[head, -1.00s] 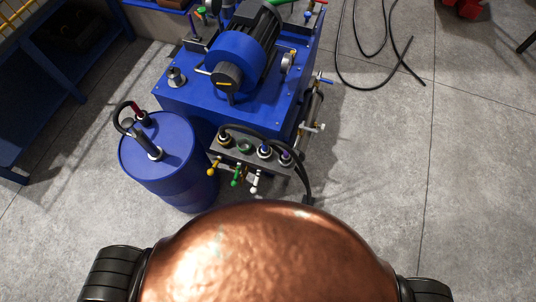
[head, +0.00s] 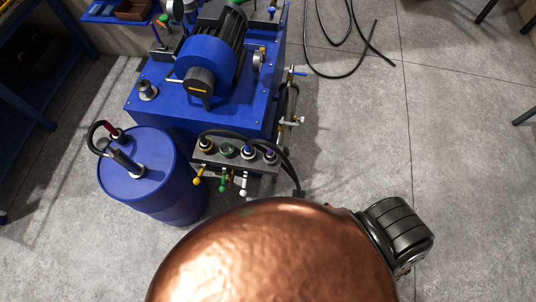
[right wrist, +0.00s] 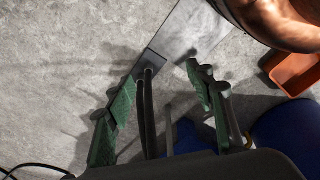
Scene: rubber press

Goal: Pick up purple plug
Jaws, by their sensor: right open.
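The dark connector block (head: 212,161) sits at the front of the blue machine in the head view. A row of round fittings stands on it. The small purple fitting (head: 270,156) at its right end looks like the purple plug. Neither gripper shows in the head view. In the right wrist view my right gripper (right wrist: 162,78) is open, its green-padded fingers apart. Dark rod-like shapes show between them, and I cannot tell what they are. No purple plug can be made out in that view.
A blue drum (head: 150,180) with a hose stands left of the block. The blue machine (head: 160,105) with its motor (head: 213,60) is behind. Black hoses (head: 350,70) lie on the floor at the right. An orange bin (right wrist: 292,72) shows in the right wrist view.

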